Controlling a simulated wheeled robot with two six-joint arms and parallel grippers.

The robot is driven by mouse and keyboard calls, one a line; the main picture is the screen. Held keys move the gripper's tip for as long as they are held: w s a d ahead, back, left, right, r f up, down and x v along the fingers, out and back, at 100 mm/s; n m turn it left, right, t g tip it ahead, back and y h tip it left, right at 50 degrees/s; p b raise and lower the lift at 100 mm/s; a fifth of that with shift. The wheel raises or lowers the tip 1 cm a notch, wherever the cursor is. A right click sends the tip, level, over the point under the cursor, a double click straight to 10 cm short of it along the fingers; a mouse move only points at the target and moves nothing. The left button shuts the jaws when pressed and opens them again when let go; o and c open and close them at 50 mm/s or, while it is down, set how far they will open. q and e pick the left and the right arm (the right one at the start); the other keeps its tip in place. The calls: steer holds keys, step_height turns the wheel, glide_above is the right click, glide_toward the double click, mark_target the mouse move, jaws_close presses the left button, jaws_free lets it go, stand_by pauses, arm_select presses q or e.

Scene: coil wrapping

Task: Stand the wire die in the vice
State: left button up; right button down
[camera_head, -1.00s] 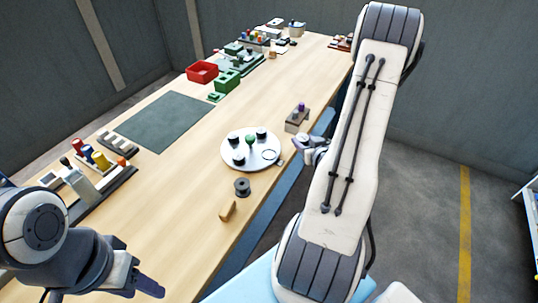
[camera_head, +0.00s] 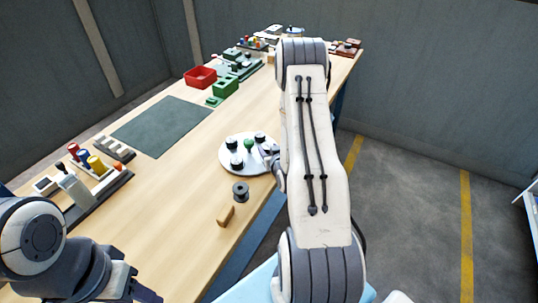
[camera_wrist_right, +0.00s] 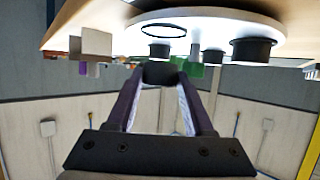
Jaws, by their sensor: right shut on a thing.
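My right gripper (camera_head: 268,153) is over the right edge of a white round plate (camera_head: 228,166). In the right wrist view its fingers (camera_wrist_right: 160,88) are shut on a small dark round piece, which I take to be the wire die (camera_wrist_right: 160,72). A grey block with a purple part, apparently the vice (camera_wrist_right: 92,42), shows at the upper left of that view. My right arm hides it in the head view. My left gripper (camera_head: 143,291) is at the bottom left, partly cut off; its opening is unclear.
The plate carries several black cylinders (camera_head: 236,161) and a green knob (camera_head: 248,144). A dark spool (camera_head: 240,192) and a wooden piece (camera_head: 226,215) lie in front of it. A red bin (camera_head: 200,76) stands farther back. The green mat (camera_head: 162,125) is clear.

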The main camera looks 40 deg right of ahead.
step_height(320, 180, down, 3)
steer(key=shift+r+p, duration=0.1)
steer(key=shift+p, duration=0.3)
steer(key=shift+f, duration=0.2)
steer(key=shift+f, duration=0.15)
steer(key=shift+c, duration=1.4)
jaws_free()
